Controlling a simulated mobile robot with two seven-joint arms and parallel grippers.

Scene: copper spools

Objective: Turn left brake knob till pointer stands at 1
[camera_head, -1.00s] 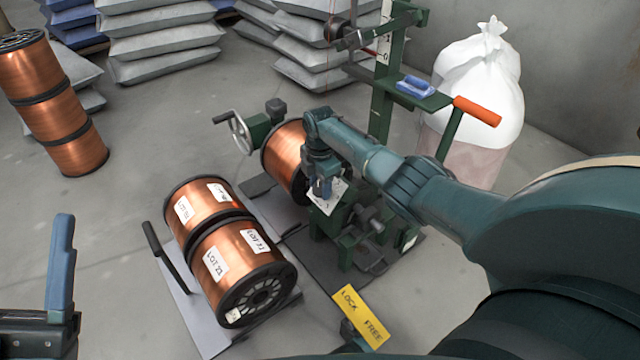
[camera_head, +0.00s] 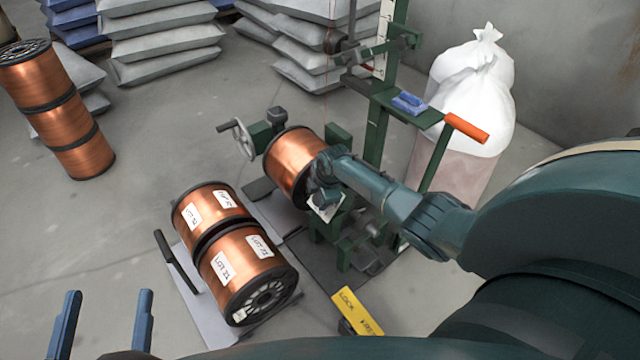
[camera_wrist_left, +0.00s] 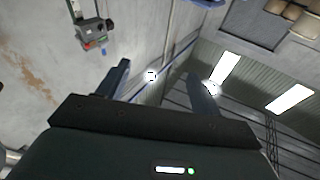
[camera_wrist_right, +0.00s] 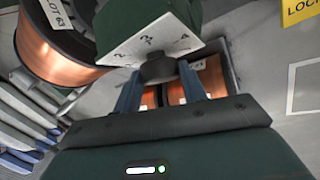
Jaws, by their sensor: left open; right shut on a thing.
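A dark knob (camera_wrist_right: 158,68) sits on a white dial plate (camera_wrist_right: 140,42) that shows printed numbers, among them 2 and 3. My right gripper (camera_wrist_right: 160,80) is shut on this knob, with one blue finger on either side. I cannot make out the pointer or its number. In the head view the dial plate (camera_head: 328,208) lies at the near end of the mounted copper spool (camera_head: 297,165), and my right gripper (camera_head: 324,196) mostly hides the knob. My left gripper (camera_head: 106,305) is open and empty at the lower left, away from the machine.
A yellow LOCK/FREE sign (camera_head: 356,311) is nearby. Stacked spools (camera_head: 65,120) stand at left.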

